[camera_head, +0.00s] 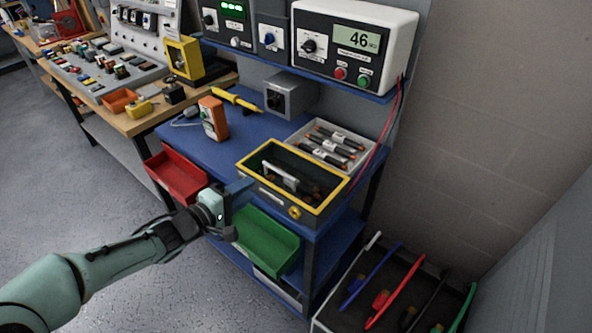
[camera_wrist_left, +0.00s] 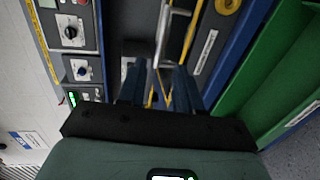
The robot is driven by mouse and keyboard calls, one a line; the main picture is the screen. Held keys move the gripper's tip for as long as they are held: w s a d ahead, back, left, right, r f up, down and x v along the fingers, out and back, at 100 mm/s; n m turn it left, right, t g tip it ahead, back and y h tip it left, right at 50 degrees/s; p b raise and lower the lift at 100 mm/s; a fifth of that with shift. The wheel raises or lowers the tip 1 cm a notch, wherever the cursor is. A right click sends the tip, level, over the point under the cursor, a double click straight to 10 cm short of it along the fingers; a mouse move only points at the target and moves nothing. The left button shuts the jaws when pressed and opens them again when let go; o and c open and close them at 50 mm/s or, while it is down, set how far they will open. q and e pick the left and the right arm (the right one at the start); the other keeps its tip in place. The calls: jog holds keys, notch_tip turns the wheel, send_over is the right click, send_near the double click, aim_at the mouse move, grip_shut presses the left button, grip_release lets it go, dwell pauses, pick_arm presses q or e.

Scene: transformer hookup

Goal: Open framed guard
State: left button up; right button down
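The framed guard (camera_head: 243,167) is a yellow rectangular frame on top of a dark grey box at the blue bench's front right. A pale bar, seemingly a handle (camera_head: 283,178), shows within the frame, with dark parts around it. A round yellow knob (camera_head: 294,212) is on the box's front. My left gripper (camera_head: 240,192) is at the box's front left corner. In the left wrist view its two dark blue fingers (camera_wrist_left: 158,88) stand apart, with a silver bar (camera_wrist_left: 163,35) and yellow edges showing between and beyond them. I cannot tell whether they touch. My right gripper is out of view.
A red bin (camera_head: 176,177) and a green bin (camera_head: 266,243) hang at the bench front, close to my left arm. A white tray of dark cylinders (camera_head: 333,146) sits behind the box. A bin of coloured tools (camera_head: 395,290) stands at the lower right.

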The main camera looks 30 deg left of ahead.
aim_at(278, 172)
pick_arm(q)
jog(key=b+x, duration=0.2)
jog(key=x, duration=1)
jog(key=shift+w+f, duration=0.2)
jog(key=shift+w, duration=0.2)
grip_shut()
